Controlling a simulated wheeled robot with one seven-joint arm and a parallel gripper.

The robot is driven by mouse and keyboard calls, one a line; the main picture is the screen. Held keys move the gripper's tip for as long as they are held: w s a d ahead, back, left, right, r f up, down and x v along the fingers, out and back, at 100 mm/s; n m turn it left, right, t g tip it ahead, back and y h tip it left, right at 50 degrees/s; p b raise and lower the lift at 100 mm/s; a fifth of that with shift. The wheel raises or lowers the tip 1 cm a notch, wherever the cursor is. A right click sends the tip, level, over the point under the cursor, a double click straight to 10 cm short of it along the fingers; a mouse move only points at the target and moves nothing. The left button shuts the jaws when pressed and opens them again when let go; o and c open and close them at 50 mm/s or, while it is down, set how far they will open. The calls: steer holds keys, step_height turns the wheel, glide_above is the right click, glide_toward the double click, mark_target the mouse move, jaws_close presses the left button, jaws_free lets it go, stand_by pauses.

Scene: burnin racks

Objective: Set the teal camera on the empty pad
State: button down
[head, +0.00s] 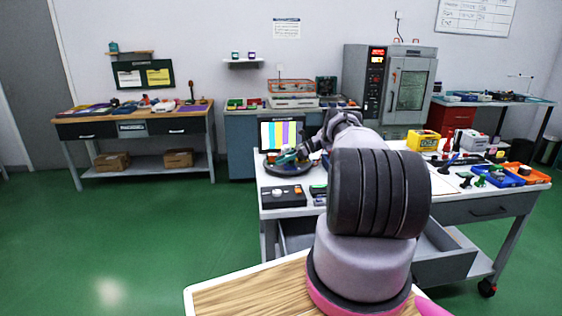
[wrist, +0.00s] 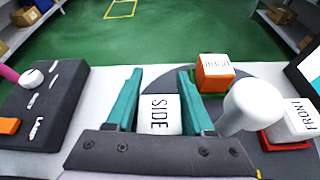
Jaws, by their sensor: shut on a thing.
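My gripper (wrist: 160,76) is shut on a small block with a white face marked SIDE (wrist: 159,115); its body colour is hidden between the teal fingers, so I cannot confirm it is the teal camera. It is over or beside a dark round plate (wrist: 238,72); any gap beneath is hidden. On the plate are an orange block with a white labelled top (wrist: 214,74) and, at right, a red block with a white face marked FRONT (wrist: 290,122). In the head view the plate (head: 271,171) is partly covered by my arm. I cannot make out the empty pad.
A white rounded knob (wrist: 252,104) stands right of my fingers. A black control box (wrist: 40,100) lies left. A colour-bar monitor (head: 281,134) stands behind the plate. A yellow box (head: 423,140) and blue and orange trays (head: 500,178) occupy the table's right side.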

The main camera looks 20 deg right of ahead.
steer(key=shift+f, duration=0.65)
stand_by(0.5)
steer(key=shift+c, duration=1)
jaws_free()
